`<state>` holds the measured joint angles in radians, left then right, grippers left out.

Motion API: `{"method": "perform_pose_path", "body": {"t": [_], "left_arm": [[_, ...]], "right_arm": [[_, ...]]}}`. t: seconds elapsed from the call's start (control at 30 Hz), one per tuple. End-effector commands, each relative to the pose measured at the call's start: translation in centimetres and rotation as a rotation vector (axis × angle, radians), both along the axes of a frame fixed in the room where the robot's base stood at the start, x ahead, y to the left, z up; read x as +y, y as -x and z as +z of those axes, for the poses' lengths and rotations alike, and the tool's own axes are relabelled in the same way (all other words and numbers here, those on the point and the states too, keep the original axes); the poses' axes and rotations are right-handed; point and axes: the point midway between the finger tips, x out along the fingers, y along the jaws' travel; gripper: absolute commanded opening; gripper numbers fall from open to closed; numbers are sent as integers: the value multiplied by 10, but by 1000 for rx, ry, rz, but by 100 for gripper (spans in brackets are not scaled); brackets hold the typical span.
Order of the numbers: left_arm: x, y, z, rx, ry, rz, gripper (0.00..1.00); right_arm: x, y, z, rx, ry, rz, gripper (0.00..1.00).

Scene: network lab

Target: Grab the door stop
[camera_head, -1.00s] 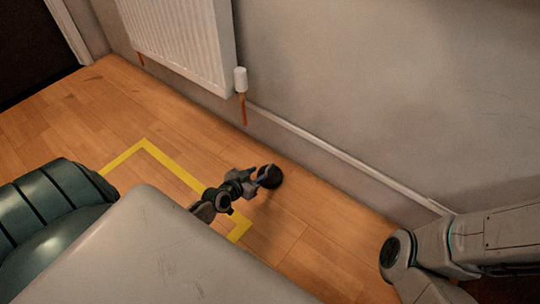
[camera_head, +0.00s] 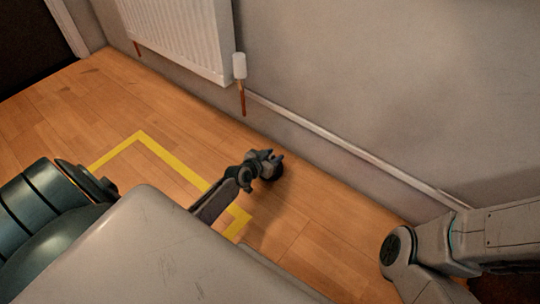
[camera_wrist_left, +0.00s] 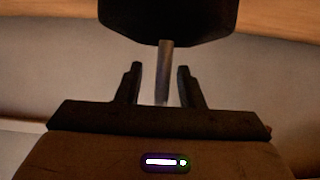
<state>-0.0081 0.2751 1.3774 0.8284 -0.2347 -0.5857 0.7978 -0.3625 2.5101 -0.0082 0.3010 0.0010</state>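The door stop (camera_head: 277,173) is a dark, rounded thing on the wooden floor near the wall, partly hidden by my left gripper (camera_head: 270,157) in the head view. In the left wrist view, the door stop (camera_wrist_left: 167,22) shows a wide black end at the top and a thin metal stem running down from it. My left gripper (camera_wrist_left: 160,70) is open there. The stem lies between its two fingers, with a visible gap on each side. My right gripper is out of view; only part of my right arm shows at lower right.
The grey wall with a white skirting pipe (camera_head: 330,138) runs behind the door stop. A white radiator (camera_head: 182,38) with a valve (camera_head: 239,66) hangs at upper left. Yellow tape (camera_head: 172,160) marks the floor. Bare floor (camera_head: 330,222) lies to the right of the gripper.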

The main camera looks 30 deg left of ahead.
Motion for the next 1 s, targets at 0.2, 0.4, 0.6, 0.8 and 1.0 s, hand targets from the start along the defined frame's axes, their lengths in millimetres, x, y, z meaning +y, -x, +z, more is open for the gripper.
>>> {"method": "perform_pose_path", "body": {"t": [0.2, 0.4, 0.6, 0.8, 1.0], "left_arm": [[0, 0, 1, 0, 0, 0, 25], [0, 0, 1, 0, 0, 0, 0], [0, 0, 1, 0, 0, 0, 0], [0, 0, 1, 0, 0, 0, 0], [0, 0, 1, 1, 0, 0, 0]], "right_arm": [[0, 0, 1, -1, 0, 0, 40], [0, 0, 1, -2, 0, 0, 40], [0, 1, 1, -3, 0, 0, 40], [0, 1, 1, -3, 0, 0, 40], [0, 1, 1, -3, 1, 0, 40]]}}
